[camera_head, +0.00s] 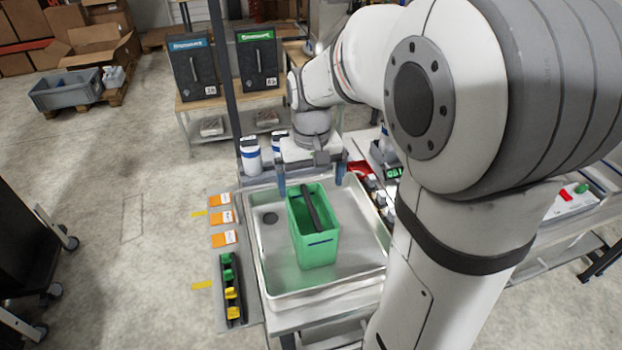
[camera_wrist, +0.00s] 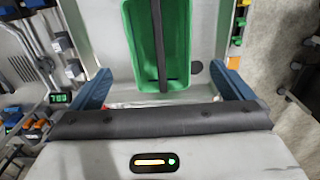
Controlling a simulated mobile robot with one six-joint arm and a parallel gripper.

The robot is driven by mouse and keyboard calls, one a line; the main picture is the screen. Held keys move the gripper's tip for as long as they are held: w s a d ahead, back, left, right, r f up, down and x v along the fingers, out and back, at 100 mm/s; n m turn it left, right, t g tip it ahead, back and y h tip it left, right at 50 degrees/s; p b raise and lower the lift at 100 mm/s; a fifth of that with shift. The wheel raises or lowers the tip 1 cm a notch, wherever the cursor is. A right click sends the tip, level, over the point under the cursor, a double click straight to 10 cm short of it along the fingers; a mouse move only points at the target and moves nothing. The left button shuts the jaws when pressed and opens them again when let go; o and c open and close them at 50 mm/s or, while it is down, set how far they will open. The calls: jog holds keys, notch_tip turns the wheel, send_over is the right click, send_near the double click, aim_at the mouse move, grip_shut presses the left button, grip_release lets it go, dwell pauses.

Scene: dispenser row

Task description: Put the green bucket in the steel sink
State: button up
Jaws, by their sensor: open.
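The green bucket (camera_head: 322,249) stands upright inside the steel sink (camera_head: 267,286), with its dark handle across the open top. The bucket also shows in the wrist view (camera_wrist: 146,52), beyond my fingertips. My gripper (camera_head: 311,180) is above the far part of the sink, behind the bucket. Its two blue fingers are spread wide in the wrist view (camera_wrist: 168,82), with nothing between them. The fingers look apart from the bucket. The sink's drain hole shows to the left of the bucket in the head view.
White bottles (camera_head: 250,156) stand behind the sink. Orange cards (camera_head: 222,217) and a dark holder with green and yellow clips (camera_head: 231,290) lie along its left side. Small items and a green display (camera_head: 394,172) are on its right. Two black dispensers stand on a table behind.

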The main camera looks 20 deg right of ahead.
jog(key=shift+s+r, duration=0.15)
jog(key=shift+r, duration=0.2)
jog(key=s+r+t, duration=0.3)
jog(key=s, duration=1.1)
jog(key=shift+s+t, duration=0.25)
jog(key=shift+t, duration=0.05)
jog(key=shift+a, duration=0.1)
jog(key=shift+w+f+b, duration=0.1)
jog(key=shift+f+b, duration=0.55)
jog(key=shift+f, duration=0.1)
